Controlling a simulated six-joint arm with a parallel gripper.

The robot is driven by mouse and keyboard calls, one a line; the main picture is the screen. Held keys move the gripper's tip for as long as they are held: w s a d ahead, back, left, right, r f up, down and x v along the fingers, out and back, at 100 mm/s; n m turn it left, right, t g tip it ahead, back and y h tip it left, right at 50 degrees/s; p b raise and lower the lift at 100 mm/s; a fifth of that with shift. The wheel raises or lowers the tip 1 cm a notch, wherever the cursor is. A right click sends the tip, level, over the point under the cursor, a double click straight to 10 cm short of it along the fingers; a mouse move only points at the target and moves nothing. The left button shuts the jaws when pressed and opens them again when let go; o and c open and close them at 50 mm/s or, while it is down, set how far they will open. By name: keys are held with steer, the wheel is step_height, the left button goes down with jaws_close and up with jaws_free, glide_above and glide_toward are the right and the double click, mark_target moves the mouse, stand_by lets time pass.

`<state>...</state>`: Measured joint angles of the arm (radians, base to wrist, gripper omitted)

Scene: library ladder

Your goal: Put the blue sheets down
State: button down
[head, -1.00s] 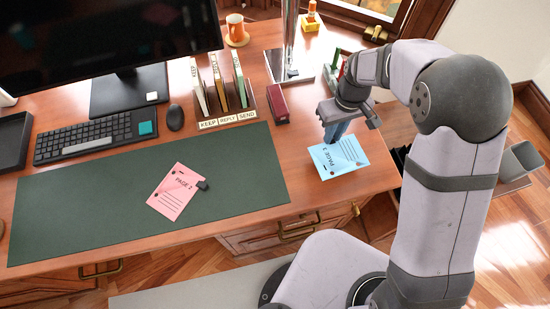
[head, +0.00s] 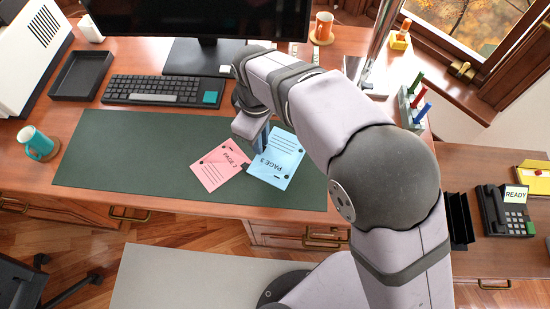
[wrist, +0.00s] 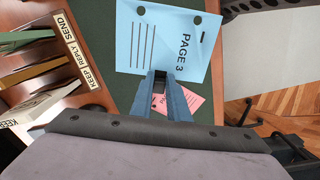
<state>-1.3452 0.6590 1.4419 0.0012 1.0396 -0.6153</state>
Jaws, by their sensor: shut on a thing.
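The blue sheet marked PAGE 3 (head: 281,160) is over the right part of the dark green desk mat (head: 120,150). My gripper (head: 262,146) is shut on its edge, and my arm hides part of the hold. In the wrist view the blue sheet (wrist: 160,40) spreads out beyond my fingertips (wrist: 160,76). The pink sheet marked PAGE 2 (head: 218,168) lies tilted on the mat just left of the blue sheet; their edges meet or overlap in the head view. I cannot tell whether the blue sheet touches the mat.
A keyboard (head: 150,90) and monitor stand behind the mat. A teal mug (head: 38,143) stands at the left. The KEEP, REPLY, SEND sorter (wrist: 74,50) is left in the wrist view. The mat's left half is clear.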

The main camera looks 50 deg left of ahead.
mark_target(262, 159)
steer(key=shift+f+p, duration=1.05)
steer(key=shift+f, duration=3.95)
steer(key=shift+f, duration=0.15)
steer(key=c, duration=1.7)
jaws_free()
step_height(262, 159, up, 12)
steer(key=b, duration=0.2)
steer(key=shift+r+b, duration=0.2)
steer(key=shift+b, duration=0.1)
